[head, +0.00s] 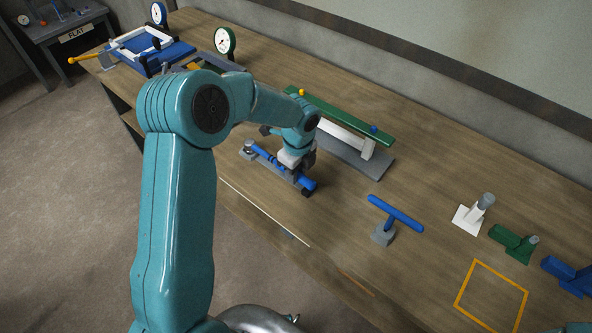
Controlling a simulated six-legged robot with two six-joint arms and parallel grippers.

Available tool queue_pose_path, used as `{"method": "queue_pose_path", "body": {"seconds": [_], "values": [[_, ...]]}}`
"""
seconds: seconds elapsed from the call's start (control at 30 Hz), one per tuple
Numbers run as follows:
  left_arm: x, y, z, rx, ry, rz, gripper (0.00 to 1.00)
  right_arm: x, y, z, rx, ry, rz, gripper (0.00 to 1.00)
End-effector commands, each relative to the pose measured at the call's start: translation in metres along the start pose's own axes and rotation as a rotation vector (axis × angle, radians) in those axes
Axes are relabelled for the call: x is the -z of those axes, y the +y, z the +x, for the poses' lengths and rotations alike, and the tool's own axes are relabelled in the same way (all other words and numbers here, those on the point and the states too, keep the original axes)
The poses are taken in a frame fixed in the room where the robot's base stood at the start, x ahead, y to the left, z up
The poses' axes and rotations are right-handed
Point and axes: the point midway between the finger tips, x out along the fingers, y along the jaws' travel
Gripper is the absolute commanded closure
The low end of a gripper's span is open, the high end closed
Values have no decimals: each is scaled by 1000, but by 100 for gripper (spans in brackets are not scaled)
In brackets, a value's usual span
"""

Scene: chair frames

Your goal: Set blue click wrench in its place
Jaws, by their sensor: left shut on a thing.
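The blue click wrench (268,159) is a long blue bar in the middle of the wooden workbench, lying diagonally. My left gripper (296,170) points down over its right part and is shut on it. The gripper hides part of the wrench. A grey block with a round knob (249,149) is at the wrench's left end, and a dark piece shows under its right end. I cannot tell whether the wrench rests on these or is held just above them.
Behind the wrench stands a green bar (340,118) over a white chair frame part and grey plate. To the right are a blue T-shaped piece (396,213) on a grey block, a white stand (468,218), a green block (512,241) and a yellow outlined square (491,264).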

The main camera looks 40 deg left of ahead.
Motion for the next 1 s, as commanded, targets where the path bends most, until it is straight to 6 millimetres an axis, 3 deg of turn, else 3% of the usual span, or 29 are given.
{"method": "queue_pose_path", "body": {"seconds": [0.1,0.13,0.2,0.23,0.5,0.63,0.77,1.0], "values": [[1,0,1,-1,2,-1,100,0,0,0,0,0,0,57],[1,0,1,-1,2,-1,68,0,0,0,0,0,0,57],[1,0,1,-2,2,0,45,0,0,0,0,0,0,57],[1,0,1,-2,2,0,41,0,0,0,0,0,0,57],[1,0,0,-2,2,0,41,0,0,0,0,0,0,57],[0,0,-10,1,0,-1,41,0,0,0,0,0,0,57],[0,-1,-38,4,0,-1,41,0,0,0,0,0,0,57],[0,-1,-103,5,0,-1,41,0,0,0,0,0,0,57]]}}
